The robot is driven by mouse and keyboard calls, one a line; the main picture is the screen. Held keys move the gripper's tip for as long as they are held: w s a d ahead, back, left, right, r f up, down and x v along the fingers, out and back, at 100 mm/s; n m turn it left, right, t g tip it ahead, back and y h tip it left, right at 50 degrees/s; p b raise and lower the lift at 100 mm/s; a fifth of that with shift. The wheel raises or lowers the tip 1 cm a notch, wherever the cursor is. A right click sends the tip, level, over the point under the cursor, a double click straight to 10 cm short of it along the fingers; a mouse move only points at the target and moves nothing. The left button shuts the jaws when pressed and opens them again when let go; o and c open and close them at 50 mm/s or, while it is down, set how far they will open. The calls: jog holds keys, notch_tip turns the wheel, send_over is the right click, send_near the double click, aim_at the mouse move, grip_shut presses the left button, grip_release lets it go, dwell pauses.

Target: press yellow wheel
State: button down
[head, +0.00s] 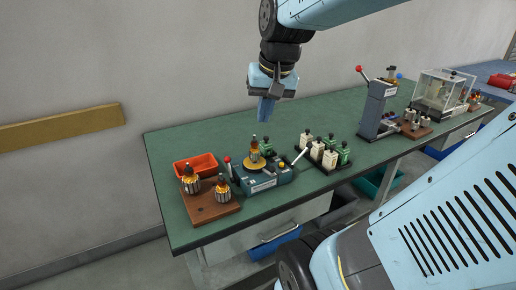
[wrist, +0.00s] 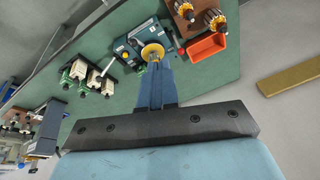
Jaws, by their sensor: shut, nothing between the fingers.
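The yellow wheel (head: 257,164) is a small round disc on top of the blue machine (head: 262,183) on the green bench. A copper-wound armature (head: 254,148) appears to stand upright at it. In the wrist view the yellow wheel (wrist: 152,50) shows just beyond my fingertips, its near edge partly covered by them. My gripper (head: 266,112) points down, with its blue fingers together and empty. It is above the bench, clearly apart from the wheel in the head view. In the wrist view my gripper (wrist: 154,68) is in line with the wheel.
A red-knobbed lever (head: 227,160) and a white handle (head: 299,155) flank the machine. Left are an orange tray (head: 195,161) and a wooden board (head: 211,213) with armatures.

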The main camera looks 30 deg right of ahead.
jog(key=w+d+f+m+g+y, duration=0.1)
jog(key=w+d+f+m+g, duration=0.1)
jog(key=w+d+f+m, duration=0.3)
jog(key=w+d+f+m+g+y, duration=0.1)
jog(key=w+d+f+m, duration=0.4)
jog(key=d, duration=0.8)
jog(key=w+f+g, duration=0.1)
jog(key=w+f, duration=0.2)
jog(key=w, duration=0.1)
jog(key=shift+d+f+g+y, duration=0.2)
jog(key=shift+g+y, duration=0.1)
jog(key=shift+g, duration=0.1)
jog(key=x, duration=0.9)
jog(key=shift+s+f, duration=0.1)
jog(key=shift+f, duration=0.1)
jog(key=a, duration=0.1)
jog(key=s+a+f, duration=0.1)
jog(key=shift+a, duration=0.4)
jog(key=shift+s+a+f, duration=0.15)
jog(key=shift+s+a, duration=0.05)
jog(key=shift+a, duration=0.4)
jog(key=shift+s+d+m, duration=0.1)
jog(key=shift+m, duration=0.3)
